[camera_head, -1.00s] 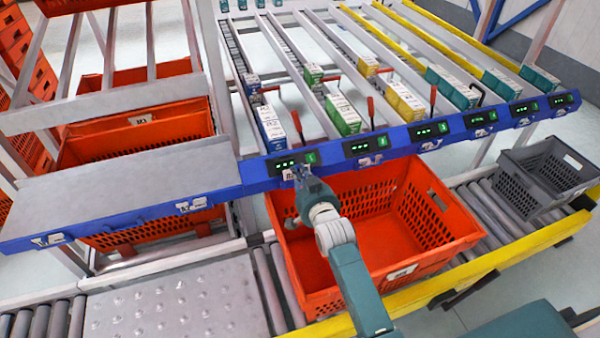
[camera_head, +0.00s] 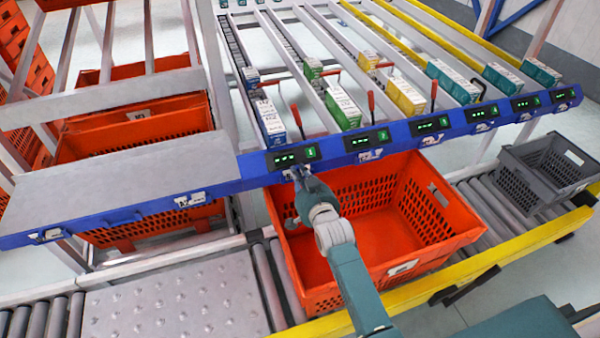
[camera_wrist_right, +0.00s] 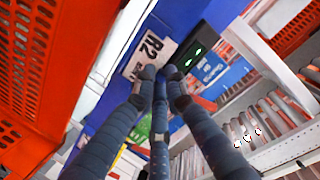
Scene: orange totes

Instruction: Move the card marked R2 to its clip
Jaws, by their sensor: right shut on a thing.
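The white card marked R2 (camera_wrist_right: 150,50) shows large in the right wrist view, tilted, against the blue rail next to a dark display. My right gripper (camera_wrist_right: 167,74) has its fingers drawn together at the card's lower edge and is shut on it. In the head view the right gripper (camera_head: 300,176) is at the front face of the blue rail (camera_head: 230,181), below the leftmost green-lit display (camera_head: 297,155). The card is only a small pale patch there, partly hidden by the fingers. Which clip belongs to R2 cannot be told. My left gripper is not in view.
An orange tote (camera_head: 440,200) stands on the conveyor below my right arm. A grey crate (camera_head: 550,170) is at the right. White clips or labels (camera_head: 190,201) line the rail. Sloped lanes behind hold several small boxes (camera_head: 270,122). A bare grey shelf (camera_head: 120,185) lies left.

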